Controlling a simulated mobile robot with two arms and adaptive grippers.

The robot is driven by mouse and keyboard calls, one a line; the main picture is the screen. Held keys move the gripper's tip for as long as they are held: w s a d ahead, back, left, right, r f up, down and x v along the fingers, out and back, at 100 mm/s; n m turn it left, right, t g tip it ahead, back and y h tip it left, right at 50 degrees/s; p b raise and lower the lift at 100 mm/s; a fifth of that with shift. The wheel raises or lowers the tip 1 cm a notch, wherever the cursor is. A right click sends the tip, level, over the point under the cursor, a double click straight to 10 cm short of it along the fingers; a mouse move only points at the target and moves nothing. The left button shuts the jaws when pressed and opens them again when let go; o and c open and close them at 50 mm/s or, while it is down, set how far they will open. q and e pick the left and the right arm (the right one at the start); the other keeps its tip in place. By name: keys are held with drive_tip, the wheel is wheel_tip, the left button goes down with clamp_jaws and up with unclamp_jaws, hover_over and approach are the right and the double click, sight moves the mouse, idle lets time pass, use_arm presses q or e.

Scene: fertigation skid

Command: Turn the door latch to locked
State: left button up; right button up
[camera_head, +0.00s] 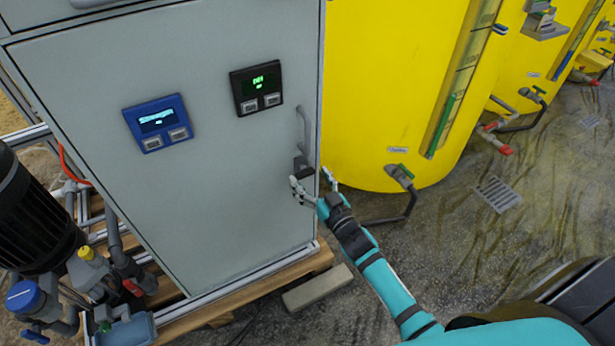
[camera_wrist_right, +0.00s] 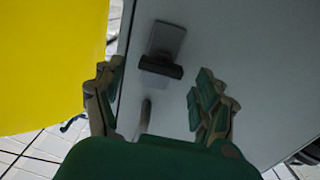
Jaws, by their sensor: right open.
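The door latch (camera_head: 302,165) is a small dark piece near the right edge of the grey cabinet door (camera_head: 215,200), just below the door's grey pull handle (camera_head: 304,128). In the right wrist view the latch (camera_wrist_right: 161,67) shows as a dark bar lying crosswise on a small grey plate (camera_wrist_right: 168,38). My right gripper (camera_head: 313,183) is open and empty, just below the latch in the head view. In the wrist view its fingers stand apart on either side, with the latch beyond them and between them. No contact with the latch is visible. My left gripper is not in view.
The cabinet front carries a blue display unit (camera_head: 157,123) and a black one (camera_head: 257,88). A yellow tank (camera_head: 385,80) with a valve (camera_head: 400,174) stands close to the right of the door. A black pump (camera_head: 38,215) is at left. Wet floor (camera_head: 450,235) lies open at right.

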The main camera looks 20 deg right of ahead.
drive_tip(key=shift+w+a, duration=0.1)
drive_tip(key=shift+w, duration=0.9)
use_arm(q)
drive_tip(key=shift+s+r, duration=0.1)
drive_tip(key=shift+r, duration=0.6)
use_arm(e)
drive_tip(key=c, duration=1.2)
